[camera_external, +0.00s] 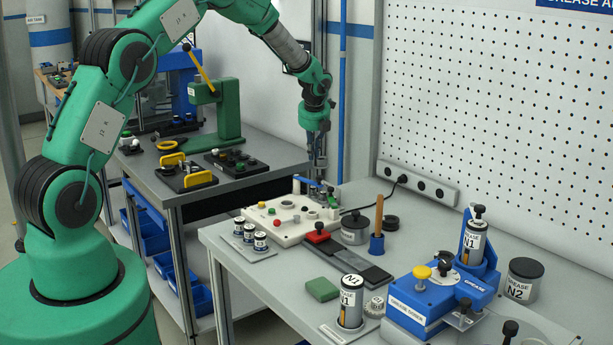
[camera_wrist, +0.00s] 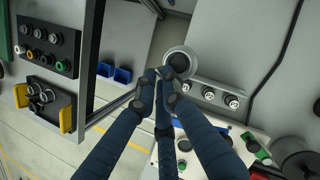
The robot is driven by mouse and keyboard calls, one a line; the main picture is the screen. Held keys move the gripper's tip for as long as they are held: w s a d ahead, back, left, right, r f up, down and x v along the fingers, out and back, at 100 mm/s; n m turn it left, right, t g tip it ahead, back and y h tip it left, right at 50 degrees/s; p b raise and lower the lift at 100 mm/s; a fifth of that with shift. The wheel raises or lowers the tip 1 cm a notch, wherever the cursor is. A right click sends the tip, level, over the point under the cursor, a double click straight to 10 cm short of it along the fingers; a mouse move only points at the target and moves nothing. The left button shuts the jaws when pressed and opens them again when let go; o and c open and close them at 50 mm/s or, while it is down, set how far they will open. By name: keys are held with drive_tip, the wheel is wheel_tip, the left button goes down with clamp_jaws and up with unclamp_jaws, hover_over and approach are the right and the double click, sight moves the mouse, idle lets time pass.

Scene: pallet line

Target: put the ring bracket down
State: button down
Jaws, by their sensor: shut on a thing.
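My gripper (camera_external: 319,164) hangs fingers down above the back of the grey bench, near its far left edge. In the wrist view its blue fingers (camera_wrist: 163,78) are closed together on a grey ring-shaped piece, the ring bracket (camera_wrist: 182,50). The ring sticks out beyond the fingertips. It looks clear of the bench, though its exact height is hard to judge. In the external view the bracket is too small and covered by the fingers to make out clearly.
A white fixture board (camera_external: 290,238) with coloured knobs stands below and in front of my gripper. Three small labelled cups (camera_external: 250,234) sit beside it. A second bench (camera_external: 150,176) with a green press (camera_external: 229,113) lies left, across a gap. A blue grease station (camera_external: 425,300) stands front right.

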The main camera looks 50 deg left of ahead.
drive_tip(key=w+d+m, duration=0.1)
drive_tip(key=w+d, duration=0.1)
drive_tip(key=d, duration=0.5)
drive_tip(key=w+d+m, duration=0.1)
drive_tip(key=w+d, duration=0.1)
drive_tip(key=d, duration=0.5)
drive_tip(key=shift+w+d+r+t+p, duration=0.15)
drive_tip(key=shift+w+r+t+p, duration=0.1)
drive_tip(key=shift+w+t+p, duration=0.2)
drive_tip(key=shift+s+f, duration=0.1)
drive_tip(key=shift+f+b, duration=0.35)
drive_tip(key=shift+f, duration=2.65)
drive_tip(key=shift+f, duration=0.1)
drive_tip(key=shift+f, duration=1.8)
drive_tip(key=shift+f, duration=0.1)
drive_tip(key=c, duration=1.9)
unclamp_jaws()
drive_tip(key=shift+o, duration=0.2)
